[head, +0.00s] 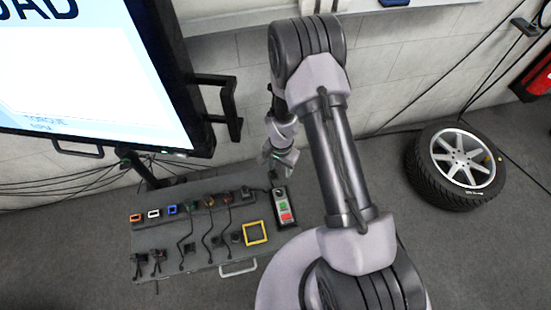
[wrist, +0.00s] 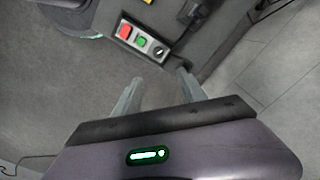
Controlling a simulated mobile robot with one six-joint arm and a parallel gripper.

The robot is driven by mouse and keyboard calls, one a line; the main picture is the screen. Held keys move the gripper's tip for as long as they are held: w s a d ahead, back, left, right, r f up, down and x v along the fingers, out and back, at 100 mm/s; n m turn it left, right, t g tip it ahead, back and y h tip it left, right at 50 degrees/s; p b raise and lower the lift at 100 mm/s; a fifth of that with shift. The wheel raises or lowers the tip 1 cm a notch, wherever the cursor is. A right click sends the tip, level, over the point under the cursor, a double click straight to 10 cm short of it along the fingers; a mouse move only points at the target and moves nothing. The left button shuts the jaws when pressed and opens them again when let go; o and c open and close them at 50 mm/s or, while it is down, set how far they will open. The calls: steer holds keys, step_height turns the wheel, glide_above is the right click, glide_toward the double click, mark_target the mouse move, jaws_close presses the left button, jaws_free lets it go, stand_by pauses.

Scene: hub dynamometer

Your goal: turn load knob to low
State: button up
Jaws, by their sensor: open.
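The load knob (wrist: 159,50) is a small dark round knob with a light mark, at the end of a grey control box (wrist: 128,47) in the wrist view. A green button (wrist: 142,41) and a red button (wrist: 125,31) sit in line with it. In the head view the box shows the knob (head: 279,191) at its upper end. My gripper (wrist: 157,88) is open and empty, its two fingertips apart and short of the box. In the head view my gripper (head: 284,160) is just above the knob end. I cannot tell the knob's setting.
The box stands at the right edge of a grey bench panel (head: 205,262) with cables, small coloured frames and a yellow frame (head: 255,233). A large screen (head: 90,70) stands at the left. A wheel (head: 457,165) lies at the right. Bare floor (head: 70,270) shows at the lower left.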

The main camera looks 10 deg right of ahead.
mark_target(280, 192)
steer(key=f+b, duration=0.2)
steer(key=f, duration=0.4)
steer(key=f+b, duration=0.2)
steer(key=f, duration=0.3)
steer(key=f+b, duration=0.1)
steer(key=f, duration=0.5)
steer(key=shift+s+a+f+b, duration=0.1)
steer(key=shift+s+f+b, duration=0.25)
steer(key=shift+s+b, duration=0.05)
jaws_close()
